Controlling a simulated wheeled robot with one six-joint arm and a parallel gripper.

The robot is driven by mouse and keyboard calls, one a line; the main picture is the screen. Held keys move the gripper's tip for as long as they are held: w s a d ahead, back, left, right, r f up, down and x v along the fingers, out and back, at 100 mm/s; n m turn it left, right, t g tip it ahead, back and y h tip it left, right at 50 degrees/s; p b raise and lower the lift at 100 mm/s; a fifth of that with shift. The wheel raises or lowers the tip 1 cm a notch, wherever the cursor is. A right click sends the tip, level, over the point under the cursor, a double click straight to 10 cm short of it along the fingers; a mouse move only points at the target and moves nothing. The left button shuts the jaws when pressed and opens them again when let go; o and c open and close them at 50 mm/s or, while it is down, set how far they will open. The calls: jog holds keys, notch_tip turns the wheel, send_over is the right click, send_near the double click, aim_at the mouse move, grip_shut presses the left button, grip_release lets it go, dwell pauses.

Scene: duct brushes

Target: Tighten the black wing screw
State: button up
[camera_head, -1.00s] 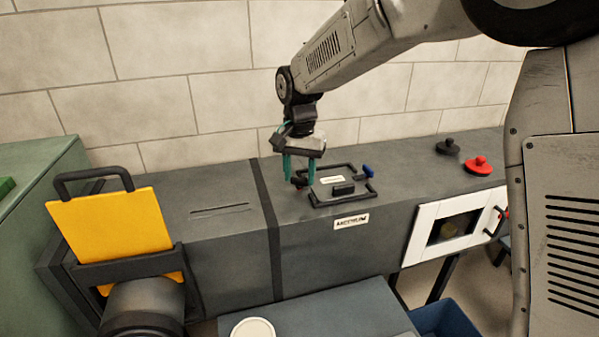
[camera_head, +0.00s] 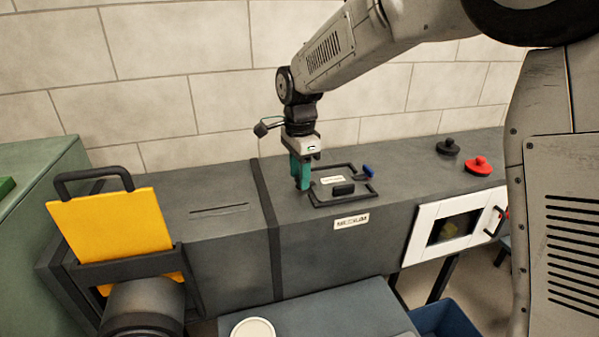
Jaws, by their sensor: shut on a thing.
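The duct's top has a hatch with a dark frame (camera_head: 352,201). A chunky black piece (camera_head: 343,188) stands at the hatch's front; I cannot tell whether it is the black wing screw or a handle. A blue wing-like piece (camera_head: 369,171) sits at the right side. My gripper (camera_head: 302,183) points down at the hatch's left side, its teal fingers close together. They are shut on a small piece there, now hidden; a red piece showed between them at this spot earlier. The gripper is apart from the black piece.
Black (camera_head: 448,147) and red (camera_head: 478,166) knobbed caps sit on the duct at right. A yellow plate (camera_head: 110,235) with a handle stands in a slot at left. A white-framed window (camera_head: 452,230) is on the duct's front. A grey surface (camera_head: 335,306) lies in front.

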jog(key=shift+m, duration=0.6)
jog(key=o, duration=1)
jog(key=shift+r, duration=0.1)
notch_tip(320, 180, up, 8)
jog(key=shift+f, duration=0.15)
